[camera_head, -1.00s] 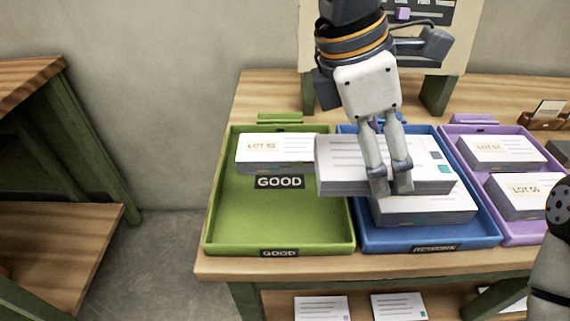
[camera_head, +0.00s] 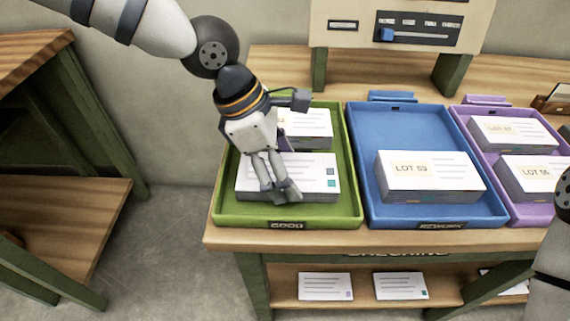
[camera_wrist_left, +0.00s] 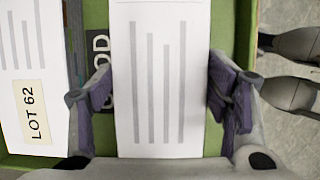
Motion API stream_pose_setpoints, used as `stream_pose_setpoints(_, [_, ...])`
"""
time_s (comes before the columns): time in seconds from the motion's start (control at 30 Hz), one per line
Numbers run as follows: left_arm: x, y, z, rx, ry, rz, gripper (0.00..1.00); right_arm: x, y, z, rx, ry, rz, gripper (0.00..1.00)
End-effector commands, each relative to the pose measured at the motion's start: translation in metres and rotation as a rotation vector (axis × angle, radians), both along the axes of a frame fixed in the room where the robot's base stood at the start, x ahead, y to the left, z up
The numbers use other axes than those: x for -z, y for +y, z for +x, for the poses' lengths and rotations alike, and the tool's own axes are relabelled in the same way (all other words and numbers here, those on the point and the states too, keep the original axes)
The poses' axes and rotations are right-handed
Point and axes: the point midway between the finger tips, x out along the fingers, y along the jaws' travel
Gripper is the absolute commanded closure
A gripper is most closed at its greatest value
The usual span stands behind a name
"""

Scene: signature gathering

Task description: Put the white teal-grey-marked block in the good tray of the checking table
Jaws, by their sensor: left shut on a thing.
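The white block (camera_head: 315,175) with a teal and a grey mark is in the front half of the green good tray (camera_head: 335,222). My left gripper (camera_head: 280,190) is shut on it from above, with a finger on each long side in the left wrist view (camera_wrist_left: 160,95). The block looks level and low in the tray. I cannot tell whether it touches the tray floor. The LOT 62 block (camera_head: 308,125) lies behind it in the same tray, partly hidden by my gripper. My right gripper is not in view.
The blue rework tray (camera_head: 400,130) holds the LOT 53 block (camera_head: 425,172) at its front. The purple tray (camera_head: 490,108) at the right holds two blocks. More blocks (camera_head: 325,286) lie on the shelf below.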

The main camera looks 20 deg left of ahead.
Motion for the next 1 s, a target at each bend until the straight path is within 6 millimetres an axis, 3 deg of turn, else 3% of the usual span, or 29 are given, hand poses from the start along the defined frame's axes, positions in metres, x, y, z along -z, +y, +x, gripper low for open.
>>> stream_pose_setpoints(0.17, [0.002, 0.000, 0.000, -0.001, -0.001, -0.001, 0.66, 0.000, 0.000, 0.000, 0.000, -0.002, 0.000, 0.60])
stream_pose_setpoints(0.2, [0.002, 0.000, 0.000, 0.000, -0.001, 0.000, 0.23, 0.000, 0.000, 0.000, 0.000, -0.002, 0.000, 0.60])
stream_pose_setpoints(0.27, [0.002, 0.000, 0.000, 0.000, -0.001, 0.000, 0.09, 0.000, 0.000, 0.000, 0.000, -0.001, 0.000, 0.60])
stream_pose_setpoints(0.67, [-0.006, 0.001, 0.000, -0.002, -0.004, 0.000, 0.09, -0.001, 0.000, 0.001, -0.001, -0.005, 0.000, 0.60])
stream_pose_setpoints(1.0, [-0.089, 0.033, -0.009, -0.004, -0.011, -0.003, 0.09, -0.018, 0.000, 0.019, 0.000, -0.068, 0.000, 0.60])
